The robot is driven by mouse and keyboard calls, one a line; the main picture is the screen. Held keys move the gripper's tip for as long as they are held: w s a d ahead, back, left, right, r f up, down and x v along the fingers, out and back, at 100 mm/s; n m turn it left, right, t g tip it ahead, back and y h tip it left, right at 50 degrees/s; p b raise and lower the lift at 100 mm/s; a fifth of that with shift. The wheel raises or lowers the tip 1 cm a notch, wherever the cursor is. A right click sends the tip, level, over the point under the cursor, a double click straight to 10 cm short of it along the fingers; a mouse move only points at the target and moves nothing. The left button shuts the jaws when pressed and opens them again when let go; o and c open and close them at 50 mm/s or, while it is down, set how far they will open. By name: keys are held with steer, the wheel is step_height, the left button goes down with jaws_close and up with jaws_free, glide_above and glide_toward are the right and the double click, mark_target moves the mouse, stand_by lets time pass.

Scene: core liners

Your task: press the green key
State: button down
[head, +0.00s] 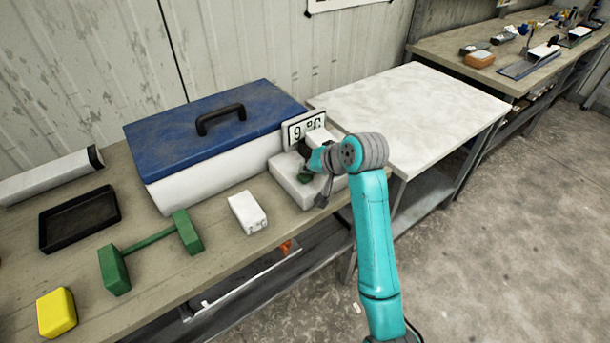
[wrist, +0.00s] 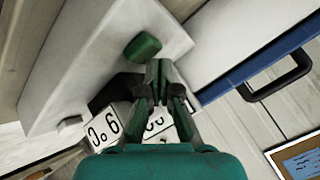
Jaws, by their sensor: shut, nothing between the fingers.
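The green key (wrist: 143,47) is a small rounded block on the white device (wrist: 100,45), close to the device's edge in the wrist view. It also shows in the head view (head: 304,177), partly screened by my gripper. My gripper (wrist: 158,66) is shut and empty above the device. Its fingertips appear just beside the key, lower right of it in the wrist view; I cannot tell whether they touch it. A grey key (wrist: 70,123) sits on the same device.
A blue-lidded cooler (head: 165,183) stands left of the device. A white "2 °C" block (head: 248,212), green dumbbell shape (head: 150,243), black tray (head: 44,238) and yellow block (head: 57,312) lie on the bench. The pale table (head: 420,105) at right is clear.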

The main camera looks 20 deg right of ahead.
mark_target(307, 177)
steer(key=shift+r, duration=0.35)
steer(key=shift+r, duration=0.1)
steer(key=shift+r, duration=2.4)
